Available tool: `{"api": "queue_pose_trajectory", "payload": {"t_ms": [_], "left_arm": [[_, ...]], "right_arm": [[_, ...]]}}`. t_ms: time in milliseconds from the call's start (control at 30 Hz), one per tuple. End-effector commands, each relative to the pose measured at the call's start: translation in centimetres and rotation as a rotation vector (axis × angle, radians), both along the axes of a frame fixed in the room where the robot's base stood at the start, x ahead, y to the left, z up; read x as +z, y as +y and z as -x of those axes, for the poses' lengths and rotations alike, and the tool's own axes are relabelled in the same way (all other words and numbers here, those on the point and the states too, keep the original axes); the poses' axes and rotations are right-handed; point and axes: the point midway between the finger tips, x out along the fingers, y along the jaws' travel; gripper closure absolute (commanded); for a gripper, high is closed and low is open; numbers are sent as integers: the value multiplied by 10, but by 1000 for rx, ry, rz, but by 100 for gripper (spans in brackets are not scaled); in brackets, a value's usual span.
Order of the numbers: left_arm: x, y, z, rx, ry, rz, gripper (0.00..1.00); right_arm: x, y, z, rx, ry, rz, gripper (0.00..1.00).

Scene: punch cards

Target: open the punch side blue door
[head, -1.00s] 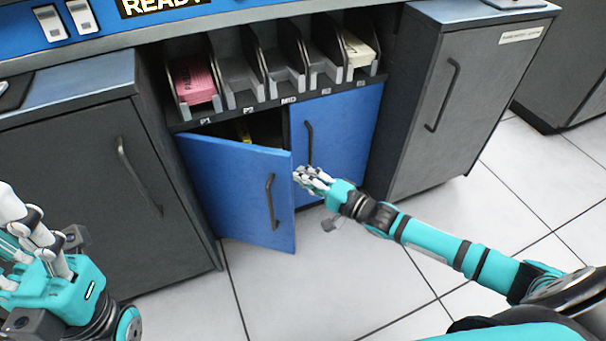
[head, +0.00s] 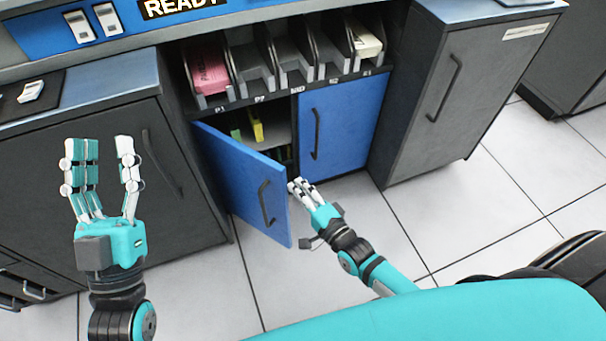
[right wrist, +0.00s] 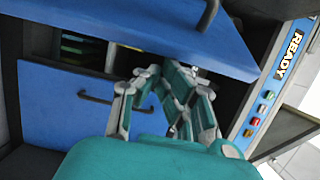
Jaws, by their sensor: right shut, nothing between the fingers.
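The left blue door (head: 238,180) below the slots marked P1 and P2 stands partly open, swung out from its left side. Its black handle (head: 266,203) is on its outer face. The right blue door (head: 343,128) is closed. My right gripper (head: 302,190) is shut and empty beside the open door's free edge; I cannot tell whether it touches the door. In the right wrist view the open door (right wrist: 150,35) is above the gripper's fingers (right wrist: 165,85). My left gripper (head: 102,165) is open and empty, fingers up, in front of the dark left cabinet.
Yellow and green items (head: 255,128) show inside the opened cupboard. A pink card stack (head: 209,72) and a cream stack (head: 365,42) sit in the slots above. Dark cabinets flank the blue doors, the right one (head: 445,95) with a handle. The tiled floor in front is clear.

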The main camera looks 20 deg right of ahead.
Motion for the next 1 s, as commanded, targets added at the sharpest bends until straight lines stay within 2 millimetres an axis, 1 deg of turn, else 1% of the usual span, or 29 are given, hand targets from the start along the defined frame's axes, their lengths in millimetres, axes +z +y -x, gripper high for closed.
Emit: {"api": "queue_pose_trajectory", "payload": {"t_ms": [33, 100, 200, 300, 500, 700, 833, 1000], "left_arm": [[-7, -1, -8, 4, 75, -22, 60], [-22, -1, -18, 10, 176, -50, 60], [-44, 0, -27, 17, 305, -87, 60], [-63, 1, -33, 23, 415, -117, 60], [-94, 4, -36, 33, 582, -160, 60], [-115, 8, -35, 39, 695, -190, 60], [-124, 9, -33, 42, 746, -203, 60], [-132, 11, -32, 44, 784, -211, 60]], "right_arm": [[3, 5, 4, -19, 4, -6, 100], [3, 11, 9, -44, 4, -7, 100], [2, 19, 16, -81, 3, -6, 100], [2, 27, 23, -80, 2, 1, 100], [1, 45, 35, -79, 1, -2, 100], [1, 63, 46, -78, 0, -1, 100], [1, 72, 51, -79, 1, -2, 100], [0, 80, 55, -78, 0, 0, 100]]}}
